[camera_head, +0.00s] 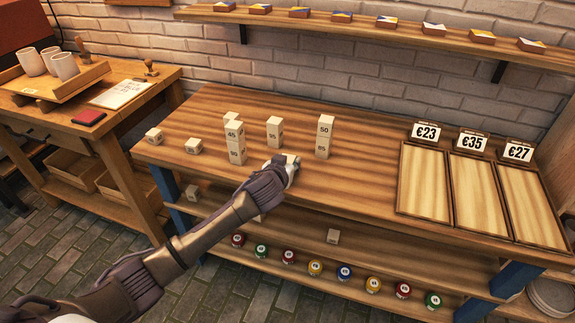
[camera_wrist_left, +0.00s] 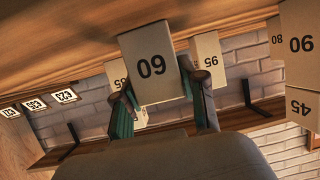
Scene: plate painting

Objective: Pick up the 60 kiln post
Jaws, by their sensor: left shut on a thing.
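My left gripper (camera_head: 287,168) is shut on the 60 kiln post, near the front edge of the wooden table. In the left wrist view the post (camera_wrist_left: 152,68), a pale block whose number appears upside down, sits between the fingers of the gripper (camera_wrist_left: 160,112). In the head view the gripper mostly hides it. I cannot tell whether it touches the tabletop. My right gripper is not in view.
Stacked numbered posts stand close behind: one stack (camera_head: 235,140) left, one (camera_head: 274,133) behind, one (camera_head: 323,137) right. Loose blocks (camera_head: 193,146) lie at left. Three priced trays (camera_head: 425,182) fill the table's right. Coloured jars (camera_head: 315,268) line the lower shelf.

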